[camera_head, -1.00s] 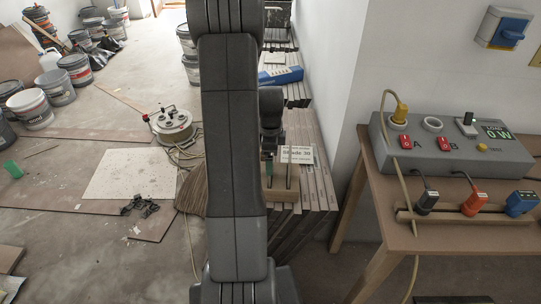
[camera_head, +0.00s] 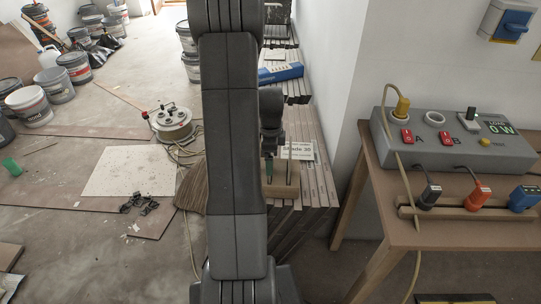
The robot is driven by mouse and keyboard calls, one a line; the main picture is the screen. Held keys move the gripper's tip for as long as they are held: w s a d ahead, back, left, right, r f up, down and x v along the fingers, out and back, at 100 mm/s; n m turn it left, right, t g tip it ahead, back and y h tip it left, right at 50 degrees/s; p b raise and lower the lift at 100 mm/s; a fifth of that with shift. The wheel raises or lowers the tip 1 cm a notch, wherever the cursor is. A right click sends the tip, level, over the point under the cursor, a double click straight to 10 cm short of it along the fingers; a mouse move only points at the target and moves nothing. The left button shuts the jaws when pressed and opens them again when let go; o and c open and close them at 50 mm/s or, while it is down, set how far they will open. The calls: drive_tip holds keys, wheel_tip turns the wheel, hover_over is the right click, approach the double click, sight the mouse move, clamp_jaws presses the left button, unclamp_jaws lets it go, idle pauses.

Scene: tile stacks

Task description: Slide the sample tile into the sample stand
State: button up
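My gripper (camera_head: 269,148) points down beside my upright arm link, which hides part of it. A thin dark green sample tile (camera_head: 269,169) shows upright just below the fingers, which appear shut on it. The sample stand (camera_head: 285,194) is a pale wooden block on top of the tile stacks, with a thin upright piece on its right side. The tile's lower end is at the stand's left part; I cannot tell whether it is in a slot or just behind or above it. A "Shade 30" label card (camera_head: 301,151) stands behind the stand.
Tile stacks (camera_head: 318,180) run along the white wall, with a blue box (camera_head: 281,74) farther back. A wooden table (camera_head: 400,236) with a grey socket console (camera_head: 455,147) stands right. A cable reel (camera_head: 173,124) and buckets lie left; open floor is at front left.

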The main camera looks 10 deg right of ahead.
drive_tip(key=shift+f, duration=0.1)
drive_tip(key=o, duration=0.9)
drive_tip(key=shift+r+p, duration=2.2)
drive_tip(key=shift+r, duration=0.8)
wheel_tip(320, 180, up, 14)
drive_tip(key=shift+f+p, duration=0.1)
drive_tip(key=shift+p, duration=0.5)
wheel_tip(320, 180, down, 16)
drive_tip(key=b, duration=0.3)
drive_tip(key=shift+f, duration=0.1)
